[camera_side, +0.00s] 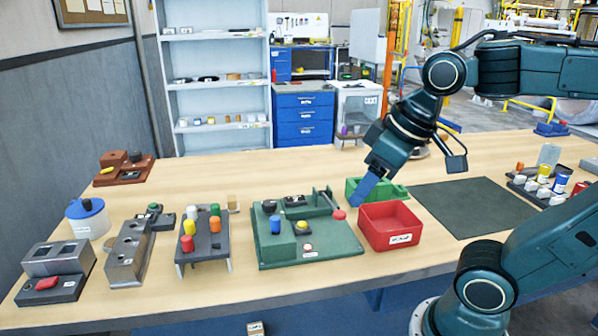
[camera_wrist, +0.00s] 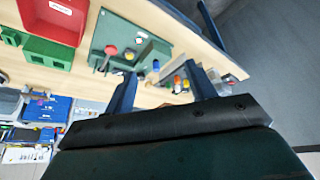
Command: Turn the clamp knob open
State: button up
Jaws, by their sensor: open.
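A green fixture (camera_side: 330,248) stands mid-table. It carries a black knob (camera_side: 269,206), a blue knob (camera_side: 275,224), a small yellow-topped part (camera_side: 300,227) and a lever with a red ball end (camera_side: 339,215). I cannot tell for sure which one is the clamp knob. My gripper (camera_side: 362,192) points down, right of the fixture in the side view, with nothing between its blue fingers. In the wrist view my gripper (camera_wrist: 160,78) is open, and the fixture (camera_wrist: 112,32) with its red knob (camera_wrist: 111,50) and blue knob (camera_wrist: 156,66) shows beyond the fingertips.
A red bin (camera_side: 391,239) and a green bin (camera_side: 395,192) stand close right of the fixture. A rack with coloured knobs (camera_side: 205,246) and grey metal blocks (camera_side: 128,252) stand to the left. A dark mat (camera_side: 480,208) lies bare on the right.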

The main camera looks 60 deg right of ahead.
jog(key=w+d+r+n+g, duration=0.2)
jog(key=w+r, duration=0.1)
jog(key=w, duration=0.5)
jog(key=n+g, duration=0.3)
jog(key=n, duration=0.2)
send_over(270, 203)
notch_tip(270, 203, down, 9)
jog(key=shift+w+d+r, duration=0.15)
jog(key=shift+w+d, duration=0.05)
jog(key=shift+d, duration=0.1)
jog(key=shift+f, duration=0.2)
jog(key=f, duration=1.3)
jog(key=shift+s+a+f, duration=0.15)
jog(key=shift+a+f, duration=0.05)
jog(key=c, duration=1)
